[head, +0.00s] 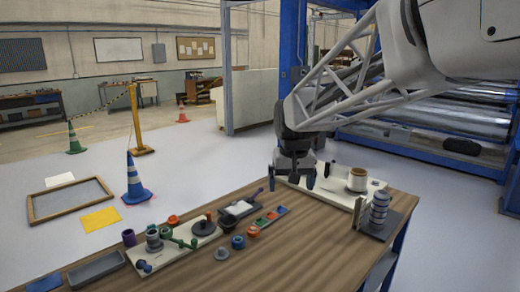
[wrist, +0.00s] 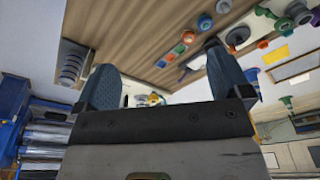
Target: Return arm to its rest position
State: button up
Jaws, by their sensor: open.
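My gripper (head: 296,180) hangs above the back edge of the wooden table (head: 285,250) in the head view, fingers pointing down. It is open, with nothing between its fingers. In the wrist view my two blue fingertips (wrist: 165,85) stand wide apart, and the table (wrist: 150,28) shows beyond them. My arm comes in from the upper right of the head view.
A board with a cream spool (head: 357,179) lies at the table's right, near a stand with a striped roller stack (head: 379,208). Boards with small spools and rings (head: 187,238) and a grey tray (head: 96,269) are on the left. The table's front middle is bare.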

jog(key=s+d+f, duration=0.2)
jog(key=s+d, duration=0.1)
jog(key=s, duration=0.7)
jog(key=s+d+f, duration=0.3)
jog(key=s+d, duration=0.1)
jog(key=s, duration=0.6)
jog(key=s+d+f+m+t, duration=0.1)
jog(key=s+d+f, duration=0.1)
jog(key=s, duration=0.9)
jog(key=shift+d+f, duration=0.15)
jog(key=shift+d, duration=0.55)
